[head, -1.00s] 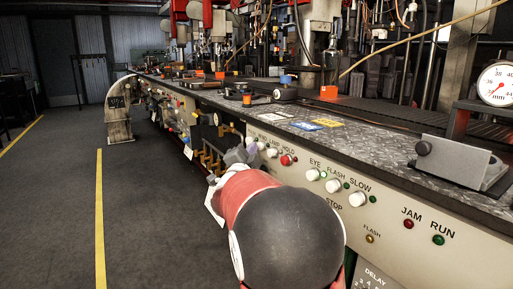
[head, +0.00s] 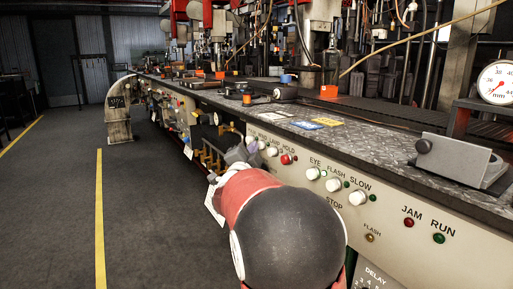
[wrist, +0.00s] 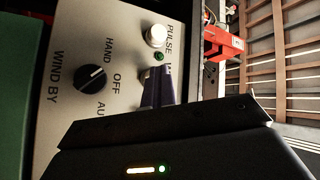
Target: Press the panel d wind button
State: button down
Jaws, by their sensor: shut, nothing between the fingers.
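In the wrist view a cream panel (wrist: 75,115) lies sideways. It has a white button (wrist: 156,36) by the word PULSE, a green lamp (wrist: 158,57) and a black selector knob (wrist: 91,78) marked HAND, OFF and WIND BY. A second label, starting with W, is partly covered by my gripper (wrist: 157,88). Its shut fingers stand in front of the panel beside that label and hide whatever is behind them. I cannot tell whether they touch. In the head view my gripper (head: 238,155) is close to the machine's front, near a white button (head: 250,140).
The long front carries more white buttons, a red button (head: 286,159) under HOLD and JAM and RUN lamps. Brass-coloured pipework (head: 211,155) is left of my gripper. A metal-plate bench top (head: 370,145) overhangs the panels. The floor (head: 60,220) at left is clear.

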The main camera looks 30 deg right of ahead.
jog(key=shift+s+d, duration=0.1)
jog(key=shift+d, duration=0.5)
jog(key=shift+s+b, duration=0.1)
jog(key=shift+b, duration=0.4)
jog(key=a, duration=0.6)
jog(key=shift+a, duration=0.3)
jog(key=shift+a, duration=0.1)
